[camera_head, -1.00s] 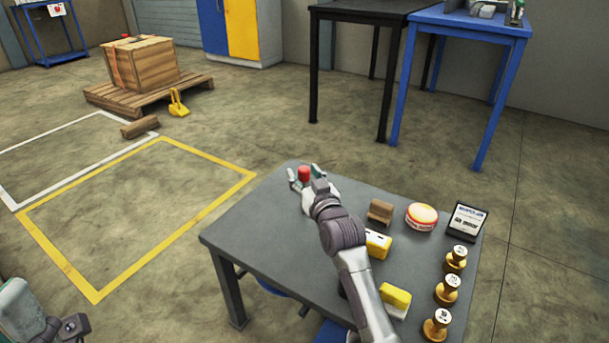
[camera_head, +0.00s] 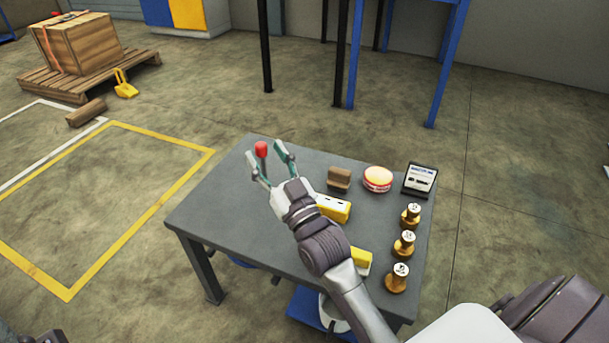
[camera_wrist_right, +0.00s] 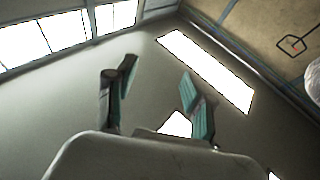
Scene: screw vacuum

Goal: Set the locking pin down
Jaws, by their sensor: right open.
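The locking pin (camera_head: 261,149) shows its red knob near the far left corner of the grey table (camera_head: 215,212). It looks upright; its lower part is hard to make out behind the fingers. My right gripper (camera_head: 268,158) is open, its teal-padded fingers on either side of the pin. I cannot tell whether a finger touches it. In the right wrist view, the open fingers (camera_wrist_right: 158,93) show spread, with no pin visible between them.
On the table's right are a brown block (camera_head: 339,178), a red-and-white round tin (camera_head: 377,179), a black-and-white box (camera_head: 420,180), a yellow block (camera_head: 334,208) and several brass-coloured weights (camera_head: 404,243). The table's left part is clear.

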